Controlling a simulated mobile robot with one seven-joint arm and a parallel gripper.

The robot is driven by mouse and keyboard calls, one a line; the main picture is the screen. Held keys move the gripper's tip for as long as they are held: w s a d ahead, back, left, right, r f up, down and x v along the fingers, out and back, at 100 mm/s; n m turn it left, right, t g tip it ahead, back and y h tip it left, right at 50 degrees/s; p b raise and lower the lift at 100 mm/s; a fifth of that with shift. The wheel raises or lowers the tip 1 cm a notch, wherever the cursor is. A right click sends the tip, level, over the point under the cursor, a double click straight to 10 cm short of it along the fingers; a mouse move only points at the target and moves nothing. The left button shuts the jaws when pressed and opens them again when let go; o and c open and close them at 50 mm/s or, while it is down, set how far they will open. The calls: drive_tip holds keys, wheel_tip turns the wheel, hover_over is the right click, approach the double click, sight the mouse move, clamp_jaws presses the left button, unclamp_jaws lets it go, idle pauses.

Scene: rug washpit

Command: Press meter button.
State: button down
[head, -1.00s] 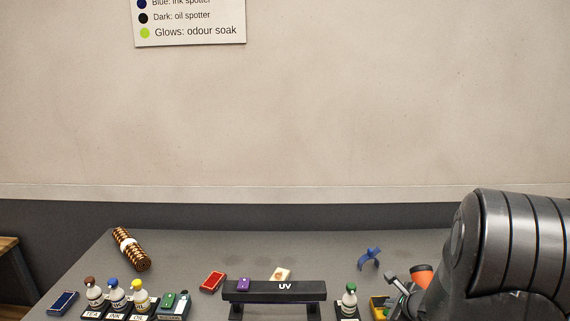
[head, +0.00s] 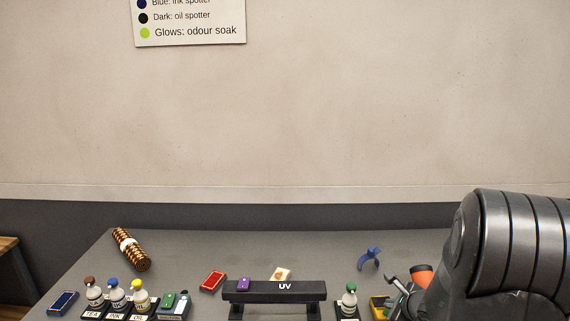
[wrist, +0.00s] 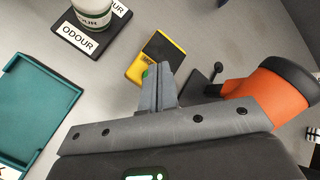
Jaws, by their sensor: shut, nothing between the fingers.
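The yellow meter (wrist: 168,45) lies on the grey table in the wrist view, with a dark face on its far part. A small green button (wrist: 145,74) shows at its near edge, partly hidden behind my fingers. My gripper (wrist: 164,66) is shut and empty, its fingertips over the meter's near end beside the green button. I cannot tell whether they touch. In the head view the yellow meter (head: 378,309) shows at the bottom right, partly cut off, next to my arm.
An orange, dark-topped object (wrist: 272,94) stands right of my gripper. A white bottle (wrist: 93,10) on an ODOUR stand and a teal tray (wrist: 66,88) lie to the left. In the head view, a UV lamp bar (head: 255,290) and a blue clip-like piece (head: 370,257) stand nearby.

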drive_tip(key=shift+f, duration=0.15)
drive_tip(key=shift+f, duration=0.3)
drive_tip(key=shift+f, duration=0.25)
idle(0.6)
drive_tip(key=shift+r, duration=0.7)
wheel_tip(320, 180, up, 6)
idle(0.6)
